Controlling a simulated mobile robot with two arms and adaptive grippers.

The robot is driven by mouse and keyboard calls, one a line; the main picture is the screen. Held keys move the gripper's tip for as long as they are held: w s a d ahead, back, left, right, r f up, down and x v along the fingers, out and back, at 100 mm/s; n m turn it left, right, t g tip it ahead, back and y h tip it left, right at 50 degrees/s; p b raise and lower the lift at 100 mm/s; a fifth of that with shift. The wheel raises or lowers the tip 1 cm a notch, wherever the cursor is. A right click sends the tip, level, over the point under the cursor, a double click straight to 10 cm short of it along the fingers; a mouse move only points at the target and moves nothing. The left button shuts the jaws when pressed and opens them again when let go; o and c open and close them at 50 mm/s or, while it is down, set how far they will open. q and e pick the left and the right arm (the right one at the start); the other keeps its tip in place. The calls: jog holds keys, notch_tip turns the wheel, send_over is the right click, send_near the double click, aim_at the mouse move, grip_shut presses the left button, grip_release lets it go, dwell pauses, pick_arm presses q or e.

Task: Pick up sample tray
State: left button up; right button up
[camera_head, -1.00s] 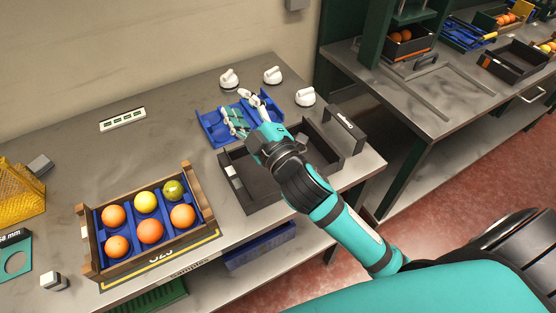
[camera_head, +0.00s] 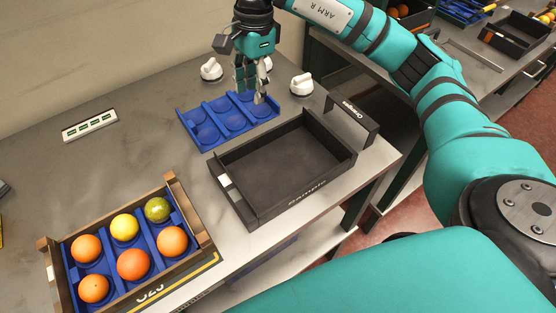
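The black sample tray (camera_head: 283,169) stands empty near the front edge of the table, with "Sample" on its front wall and an upright handle at its right end. A blue insert (camera_head: 206,133) with round hollows lies flat and empty just behind it. My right gripper (camera_head: 252,93) points down over the back right part of the insert, with its fingers apart. I see nothing between the fingers. Whether the fingertips touch the insert is hard to tell. My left gripper does not show.
A wooden crate (camera_head: 178,187) with a blue insert holds several oranges, a yellow fruit (camera_head: 125,227) and a green one (camera_head: 157,209) at the lower left. White knobs (camera_head: 211,70) stand behind the insert. A white labelled strip (camera_head: 90,125) lies at the left. The table between is clear.

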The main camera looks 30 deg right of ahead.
jog(key=d, duration=0.2)
jog(key=h+p, duration=0.1)
jog(key=p, duration=0.2)
send_near(262, 134)
jog(key=f, duration=0.5)
jog(key=shift+s+d+f, duration=0.15)
jog(key=shift+d+f, duration=0.15)
jog(key=shift+d, duration=0.05)
jog(key=f, duration=0.1)
jog(key=f+p, duration=0.1)
jog(key=f, duration=0.1)
jog(key=f+p, duration=0.1)
jog(key=shift+a+f, duration=0.35)
jog(key=shift+f, duration=0.35)
grip_shut()
jog(key=shift+r, duration=0.1)
